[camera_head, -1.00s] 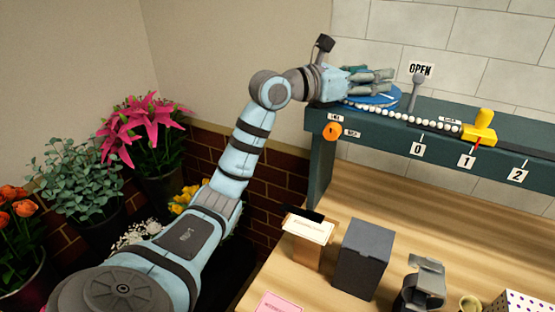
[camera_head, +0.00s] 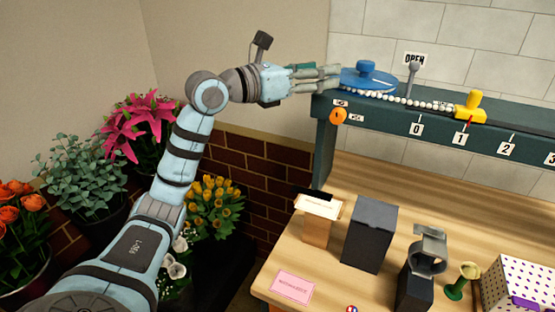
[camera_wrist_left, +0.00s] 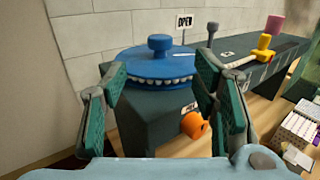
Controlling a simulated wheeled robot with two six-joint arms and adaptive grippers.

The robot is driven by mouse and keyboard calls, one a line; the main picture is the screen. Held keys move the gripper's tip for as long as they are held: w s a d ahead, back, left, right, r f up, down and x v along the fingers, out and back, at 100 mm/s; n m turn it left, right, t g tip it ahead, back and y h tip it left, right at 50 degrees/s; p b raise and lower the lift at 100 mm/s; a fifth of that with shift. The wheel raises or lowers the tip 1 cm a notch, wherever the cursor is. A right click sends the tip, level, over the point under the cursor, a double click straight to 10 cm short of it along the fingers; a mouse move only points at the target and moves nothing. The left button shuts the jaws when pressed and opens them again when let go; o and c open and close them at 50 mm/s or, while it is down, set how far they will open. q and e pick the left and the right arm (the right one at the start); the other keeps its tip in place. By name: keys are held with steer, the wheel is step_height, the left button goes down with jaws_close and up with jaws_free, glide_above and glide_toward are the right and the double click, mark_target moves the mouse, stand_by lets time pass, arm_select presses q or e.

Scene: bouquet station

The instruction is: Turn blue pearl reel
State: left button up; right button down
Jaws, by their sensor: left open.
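The blue pearl reel (camera_head: 372,80) is a flat blue disc with a knob on top, on the left end of the green raised shelf. A string of white pearls runs from it to the right towards a yellow slider (camera_head: 470,106). My left gripper (camera_head: 338,79) is open and empty, just left of the reel. In the left wrist view the reel (camera_wrist_left: 158,66) shows ahead, between and beyond the open fingers (camera_wrist_left: 158,103), with its knob uncovered. Whether a fingertip touches the reel's rim I cannot tell. My right gripper does not show.
An orange knob (camera_head: 337,116) sits on the shelf's front (camera_head: 385,132), near numbered marks. A grey post (camera_head: 412,80) stands right of the reel. Below, the wooden table holds a dark box (camera_head: 369,234) and a grey stand (camera_head: 425,265). Potted flowers (camera_head: 215,205) stand at left.

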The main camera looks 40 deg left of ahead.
arm_select(q)
steer(key=n+t+h, duration=0.1)
steer(key=n+h, duration=0.1)
steer(key=w+n+t+h, duration=0.1)
steer(key=n+h, duration=0.1)
steer(key=n, duration=0.1)
steer(key=shift+a+p, duration=0.15)
steer(key=shift+p, duration=0.2)
steer(key=w+a+f+n+t+y, duration=0.45)
steer(key=a+f+n+y, duration=0.35)
steer(key=n, duration=0.6)
step_height(320, 180, down, 18)
steer(key=n+g+y+p, duration=0.1)
steer(key=n+g+y, duration=0.1)
steer(key=n, duration=0.4)
steer(key=shift+w+a+n+g+y, duration=0.3)
steer(key=shift+w+a+g+y, duration=0.15)
steer(key=shift+g, duration=0.1)
